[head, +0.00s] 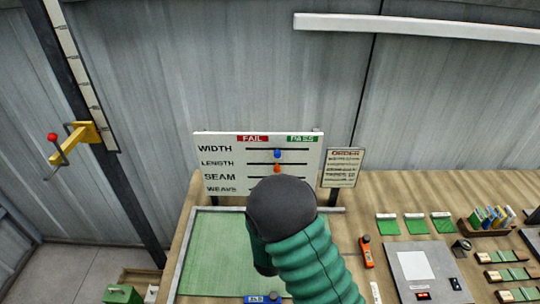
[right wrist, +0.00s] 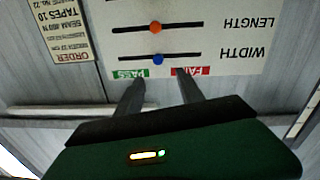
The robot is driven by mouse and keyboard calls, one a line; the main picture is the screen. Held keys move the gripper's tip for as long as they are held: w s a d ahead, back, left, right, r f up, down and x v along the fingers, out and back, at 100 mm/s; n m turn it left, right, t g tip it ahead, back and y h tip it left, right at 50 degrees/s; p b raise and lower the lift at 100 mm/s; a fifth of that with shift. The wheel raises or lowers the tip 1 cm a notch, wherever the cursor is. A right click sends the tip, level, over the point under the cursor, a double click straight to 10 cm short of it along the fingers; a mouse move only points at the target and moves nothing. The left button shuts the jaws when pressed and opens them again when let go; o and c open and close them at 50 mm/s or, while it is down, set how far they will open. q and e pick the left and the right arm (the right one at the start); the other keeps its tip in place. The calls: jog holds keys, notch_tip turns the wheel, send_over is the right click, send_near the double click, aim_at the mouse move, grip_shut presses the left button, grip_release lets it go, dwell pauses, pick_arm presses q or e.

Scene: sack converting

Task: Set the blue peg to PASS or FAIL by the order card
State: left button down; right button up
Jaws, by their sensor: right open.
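A white board (head: 225,150) stands at the back of the bench, with a red FAIL label on the left and a green PASS label on the right. The blue peg (head: 277,154) sits near the middle of the WIDTH slot; it also shows in the right wrist view (right wrist: 158,59). The order card (head: 342,168) hangs right of the board; its text is too small to read fully. My right gripper (right wrist: 161,78) is open and empty, its fingertips by the labels, apart from the blue peg in the picture. My right arm hides the lower rows. My left gripper is not in view.
An orange peg (head: 277,169) sits mid-slot in the LENGTH row, just below the blue peg. A green mat (head: 215,250) lies on the bench. Green pieces, an orange tool (head: 366,251) and a grey plate (head: 415,272) lie to the right.

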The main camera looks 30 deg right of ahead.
aim_at(277, 156)
jog(key=p+x, duration=0.1)
jog(key=x, duration=0.5)
jog(key=p+x, duration=0.2)
jog(key=x, duration=0.4)
jog(key=shift+w+d+f, duration=0.1)
jog(key=shift+d+f, duration=0.05)
jog(key=shift+d, duration=0.3)
jog(key=shift+a, duration=0.15)
jog(key=shift+a, duration=0.1)
jog(key=shift+c, duration=1.2)
jog(key=c, duration=0.5)
grip_shut()
